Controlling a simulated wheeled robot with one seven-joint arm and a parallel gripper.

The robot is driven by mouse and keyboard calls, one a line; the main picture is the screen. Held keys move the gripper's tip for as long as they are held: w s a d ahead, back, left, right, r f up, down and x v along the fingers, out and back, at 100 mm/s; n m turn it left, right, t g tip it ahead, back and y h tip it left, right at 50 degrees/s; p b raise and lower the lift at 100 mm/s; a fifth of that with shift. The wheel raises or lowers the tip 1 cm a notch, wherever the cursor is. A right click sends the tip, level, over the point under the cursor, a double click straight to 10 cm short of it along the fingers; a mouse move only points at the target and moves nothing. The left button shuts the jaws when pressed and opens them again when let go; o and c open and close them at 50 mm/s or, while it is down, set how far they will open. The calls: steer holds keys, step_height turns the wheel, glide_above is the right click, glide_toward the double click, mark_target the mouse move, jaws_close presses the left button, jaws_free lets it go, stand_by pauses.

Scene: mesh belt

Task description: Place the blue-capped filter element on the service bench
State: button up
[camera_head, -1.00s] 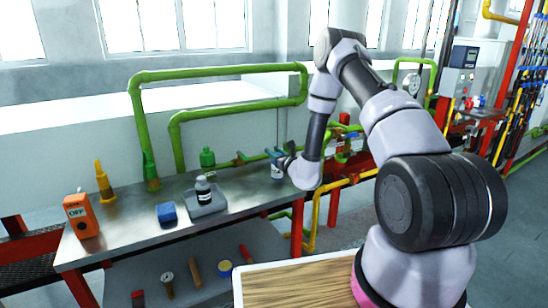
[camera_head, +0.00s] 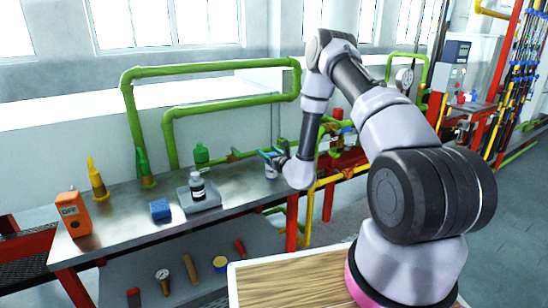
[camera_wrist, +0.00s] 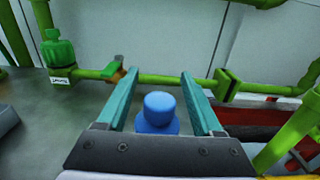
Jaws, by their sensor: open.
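The blue-capped filter element shows its blue cap (camera_wrist: 158,110) between my two teal fingers in the wrist view, with a gap on each side. Its pale body (camera_head: 271,171) shows below the fingers in the head view and appears to stand on the right end of the steel service bench (camera_head: 235,188). My gripper (camera_head: 270,155) is open around the upper part of the element, with its fingers (camera_wrist: 158,88) pointing past it towards the back wall. The element's lower part is hidden in the wrist view.
The bench's front middle is clear.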

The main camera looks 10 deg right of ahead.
steer(key=v, duration=1.2)
steer(key=s+a+r+n+g+y, duration=0.2)
steer(key=a+r+n+g+y, duration=0.5)
steer(key=r, duration=1)
steer(key=s+a+r+n+g+y, duration=0.1)
steer(key=s+a+r+n+g, duration=0.35)
steer(key=s+r+n, duration=0.35)
steer(key=s+a+r+n+g+y, duration=0.1)
steer(key=s+a+r+n+g, duration=0.25)
steer(key=s+n+g, duration=0.4)
steer(key=s+d+r+n+t+h, duration=0.2)
steer(key=s+d+r+t+h, duration=0.1)
steer(key=s+d+h, duration=0.3)
steer(key=s+d+r+n+t+h, duration=0.3)
steer(key=s+d+t+h, duration=0.3)
steer(key=d, duration=0.5)
steer(key=shift+d+r+n+h, duration=0.3)
steer(key=shift+d+r+n, duration=0.05)
steer(key=shift+r, duration=0.5)
